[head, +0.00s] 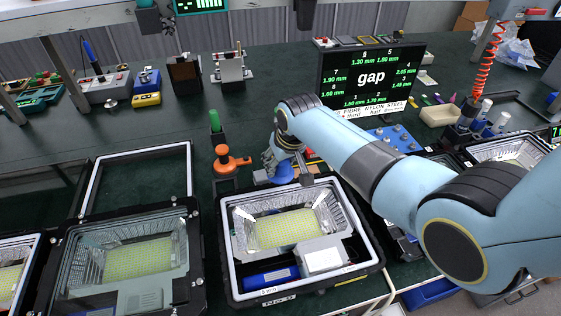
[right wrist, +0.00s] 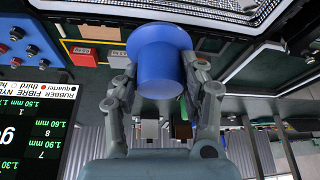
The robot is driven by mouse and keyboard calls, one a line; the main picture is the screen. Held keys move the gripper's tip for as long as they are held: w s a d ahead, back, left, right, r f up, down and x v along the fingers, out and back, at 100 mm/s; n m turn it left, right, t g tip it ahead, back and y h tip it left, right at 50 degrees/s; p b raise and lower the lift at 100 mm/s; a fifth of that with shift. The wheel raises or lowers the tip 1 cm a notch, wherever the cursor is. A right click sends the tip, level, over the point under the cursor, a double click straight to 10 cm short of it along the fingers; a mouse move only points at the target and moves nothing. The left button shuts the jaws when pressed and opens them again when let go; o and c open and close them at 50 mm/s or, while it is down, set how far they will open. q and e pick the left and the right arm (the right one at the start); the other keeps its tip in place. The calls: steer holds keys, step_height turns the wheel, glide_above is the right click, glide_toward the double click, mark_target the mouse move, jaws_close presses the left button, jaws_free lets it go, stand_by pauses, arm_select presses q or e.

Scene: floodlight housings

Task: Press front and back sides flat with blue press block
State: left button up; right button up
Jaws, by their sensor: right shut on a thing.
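The floodlight housing (head: 379,262) stands open in the middle of the head view, with a white seal (head: 228,250) around its rim. Inside are a yellow LED panel (head: 285,230), a white box (head: 322,257) and a blue cylinder (head: 270,277). My right gripper (head: 284,166) is above the back side of the housing, shut on the blue press block (right wrist: 158,55). In the head view the block is mostly hidden by the gripper; whether it touches the seal cannot be told. My left gripper is not in view.
A glazed housing (head: 130,262) stands to the left, with an empty frame (head: 90,190) behind it. An orange-handled tool (head: 230,160) stands behind the middle housing. A gap display (head: 370,78) is at the back. My right arm covers the table's right side.

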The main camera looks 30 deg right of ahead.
steer(key=shift+r+p, duration=0.35)
steer(key=shift+r, duration=2.15)
